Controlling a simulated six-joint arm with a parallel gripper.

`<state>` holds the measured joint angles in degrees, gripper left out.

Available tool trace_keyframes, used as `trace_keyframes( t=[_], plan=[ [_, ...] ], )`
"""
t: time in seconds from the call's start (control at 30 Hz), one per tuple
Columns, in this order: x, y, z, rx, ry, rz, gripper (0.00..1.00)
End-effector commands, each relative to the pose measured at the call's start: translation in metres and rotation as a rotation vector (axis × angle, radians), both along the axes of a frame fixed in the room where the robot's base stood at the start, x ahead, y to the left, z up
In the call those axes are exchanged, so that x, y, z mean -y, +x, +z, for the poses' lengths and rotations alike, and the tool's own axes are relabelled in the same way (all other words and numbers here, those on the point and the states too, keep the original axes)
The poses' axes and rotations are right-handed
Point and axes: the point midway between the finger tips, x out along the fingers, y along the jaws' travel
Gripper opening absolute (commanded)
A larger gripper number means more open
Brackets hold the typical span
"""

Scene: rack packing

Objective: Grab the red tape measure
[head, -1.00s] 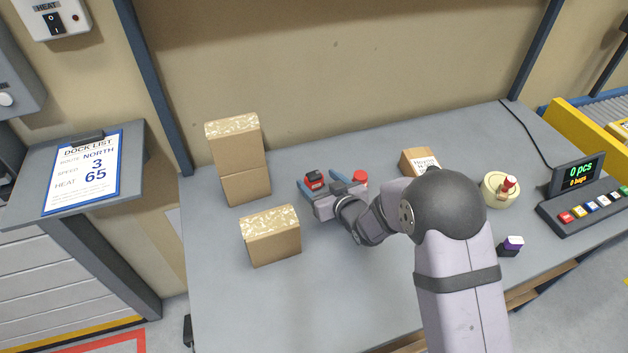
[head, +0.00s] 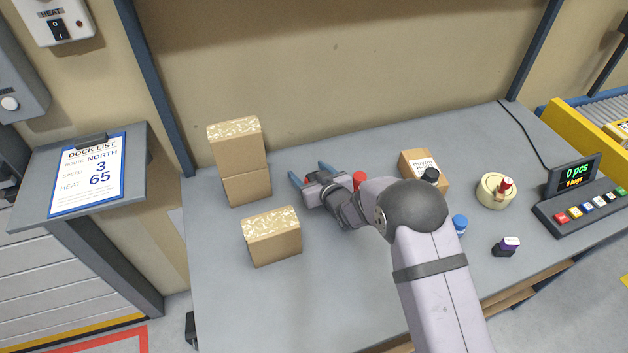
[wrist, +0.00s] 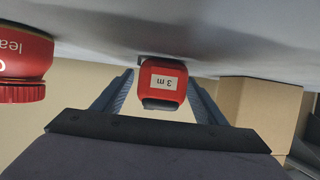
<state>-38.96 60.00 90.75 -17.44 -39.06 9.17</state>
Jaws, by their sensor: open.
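The red tape measure (wrist: 162,80) has a black lower part and a white "3 m" label. In the wrist view it sits between the two blue fingers of my gripper (wrist: 160,95), with a gap on each side. In the head view my gripper (head: 308,172) is open low over the table, left of centre, and its body hides nearly all of the tape measure.
A red container (wrist: 22,60) stands beside my gripper; its red top (head: 359,180) shows in the head view. Stacked cardboard boxes (head: 238,150) and a single box (head: 272,238) stand left. A labelled box (head: 418,160) stands right. The front-left table is clear.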

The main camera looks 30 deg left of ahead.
Motion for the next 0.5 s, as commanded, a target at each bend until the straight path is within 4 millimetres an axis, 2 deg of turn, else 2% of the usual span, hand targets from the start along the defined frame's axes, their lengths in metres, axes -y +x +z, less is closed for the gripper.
trace_keyframes(
  t=[0.27, 0.3, 0.5],
  plan=[
    [-0.0014, 0.0009, -0.0004, 0.001, 0.0, 0.0, 0.66],
    [-0.0014, 0.0009, -0.0004, 0.001, 0.0, 0.0, 0.61],
    [-0.0013, 0.0009, -0.0003, 0.001, 0.0, 0.0, 0.16]
  ],
)
